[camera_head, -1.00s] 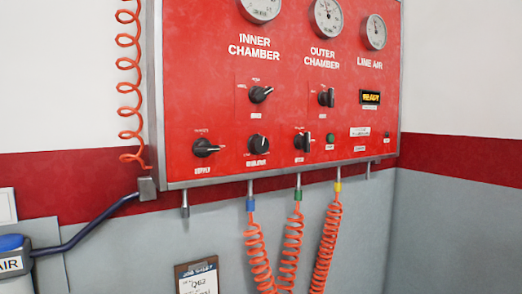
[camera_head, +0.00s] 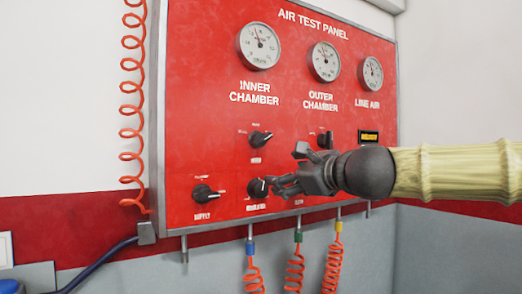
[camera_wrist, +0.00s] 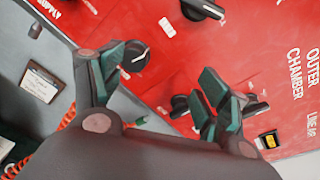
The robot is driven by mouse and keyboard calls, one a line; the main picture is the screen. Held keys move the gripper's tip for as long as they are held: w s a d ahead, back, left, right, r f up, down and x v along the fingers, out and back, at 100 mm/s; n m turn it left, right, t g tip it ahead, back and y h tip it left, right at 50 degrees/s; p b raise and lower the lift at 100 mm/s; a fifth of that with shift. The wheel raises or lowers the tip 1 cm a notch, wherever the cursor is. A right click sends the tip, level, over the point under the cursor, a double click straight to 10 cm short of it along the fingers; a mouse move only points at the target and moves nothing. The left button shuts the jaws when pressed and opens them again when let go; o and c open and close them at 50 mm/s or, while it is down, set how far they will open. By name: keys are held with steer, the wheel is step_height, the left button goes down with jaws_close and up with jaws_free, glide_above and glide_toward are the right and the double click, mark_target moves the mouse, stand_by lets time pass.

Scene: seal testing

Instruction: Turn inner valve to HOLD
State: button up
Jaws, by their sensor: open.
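The red air test panel (camera_head: 205,110) fills the middle of the head view. The inner valve (camera_head: 261,139) is a black knob with a pale pointer under the INNER CHAMBER label; its pointer is turned up and to the right. In the wrist view a black knob near the top edge (camera_wrist: 203,8) seems to be this valve. My gripper (camera_head: 288,168) is open and empty in front of the panel, below and right of the inner valve, apart from it. In the wrist view my gripper's fingers (camera_wrist: 160,82) are spread, with the regulator knob (camera_wrist: 134,56) beyond them.
The supply knob (camera_head: 206,193) is at the lower left. The outer chamber knob (camera_head: 325,140) is just above my gripper, partly hidden. Gauges (camera_head: 258,46) line the panel's top. Orange coiled hoses (camera_head: 294,270) hang below, and another coil (camera_head: 131,110) hangs at left.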

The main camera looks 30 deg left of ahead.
steer(key=y, duration=0.1)
glide_toward(264, 138)
steer(key=p+x, duration=0.5)
steer(key=x, duration=0.6)
steer(key=shift+a, duration=0.2)
steer(key=shift+w, duration=0.1)
steer(key=c, duration=1)
